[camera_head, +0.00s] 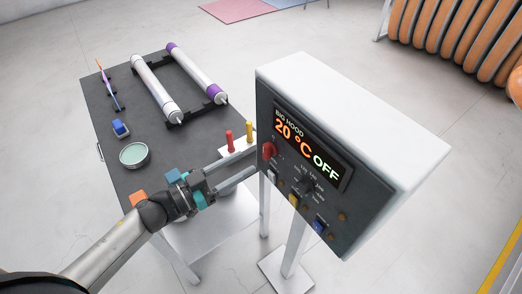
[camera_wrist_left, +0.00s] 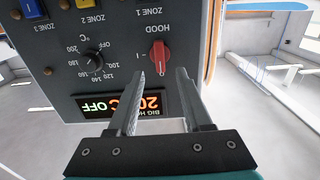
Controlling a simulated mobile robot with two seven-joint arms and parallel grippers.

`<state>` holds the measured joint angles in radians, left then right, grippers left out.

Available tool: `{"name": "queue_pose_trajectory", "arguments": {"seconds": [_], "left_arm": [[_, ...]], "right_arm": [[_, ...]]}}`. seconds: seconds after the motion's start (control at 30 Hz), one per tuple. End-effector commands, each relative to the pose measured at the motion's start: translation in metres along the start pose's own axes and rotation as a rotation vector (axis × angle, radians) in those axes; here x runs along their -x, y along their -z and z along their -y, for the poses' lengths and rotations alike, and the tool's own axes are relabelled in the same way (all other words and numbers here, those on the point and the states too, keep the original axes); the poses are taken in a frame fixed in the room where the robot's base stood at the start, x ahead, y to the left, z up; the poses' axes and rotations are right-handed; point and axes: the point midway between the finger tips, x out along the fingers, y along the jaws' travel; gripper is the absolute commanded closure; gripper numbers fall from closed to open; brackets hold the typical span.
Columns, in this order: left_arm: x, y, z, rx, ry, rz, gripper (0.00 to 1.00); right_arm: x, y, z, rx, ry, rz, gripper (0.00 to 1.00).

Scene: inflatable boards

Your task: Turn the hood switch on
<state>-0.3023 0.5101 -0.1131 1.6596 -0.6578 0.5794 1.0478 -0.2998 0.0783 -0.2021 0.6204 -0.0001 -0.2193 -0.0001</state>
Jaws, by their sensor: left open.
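The control box (camera_head: 355,130) has a dark front panel and a display (camera_head: 310,145) reading "BIG HOOD 20 °C OFF". The red hood switch (camera_head: 268,151) is at the panel's left side. In the left wrist view, where the panel appears upside down, the red switch (camera_wrist_left: 159,54) sits under the label HOOD. My left gripper (camera_head: 253,160) is open and empty, its fingers pointing at the panel. In the wrist view my left gripper (camera_wrist_left: 161,73) has its fingertips just short of the switch, one toward each side. Contact cannot be told. My right gripper is not in view.
Beside the red switch are a black temperature dial (camera_wrist_left: 93,62) and white, yellow and blue zone switches. A dark table (camera_head: 100,100) on the left holds rollers (camera_head: 157,90), a round tin (camera_head: 134,155) and a blue item (camera_head: 121,128). Red and yellow handles (camera_head: 229,139) stand behind my gripper.

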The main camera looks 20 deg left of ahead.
Motion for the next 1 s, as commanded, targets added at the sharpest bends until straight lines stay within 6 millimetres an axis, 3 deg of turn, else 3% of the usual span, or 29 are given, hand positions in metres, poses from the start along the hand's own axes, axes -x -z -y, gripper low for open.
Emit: {"name": "queue_pose_trajectory", "arguments": {"seconds": [0.2, 0.4, 0.8, 1.0], "left_arm": [[-0.037, 0.002, 0.000, 0.000, 0.001, -0.003, 0.50], [-0.058, 0.000, 0.000, 0.001, 0.002, -0.001, 0.50], [-0.065, 0.000, 0.000, 0.000, 0.001, 0.001, 0.50], [-0.065, 0.000, 0.000, 0.000, 0.001, 0.001, 0.70]], "right_arm": [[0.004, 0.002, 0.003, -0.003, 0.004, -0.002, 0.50], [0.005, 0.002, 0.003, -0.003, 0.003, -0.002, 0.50], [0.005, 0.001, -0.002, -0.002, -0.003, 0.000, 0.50], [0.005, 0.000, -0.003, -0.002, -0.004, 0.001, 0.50]]}}
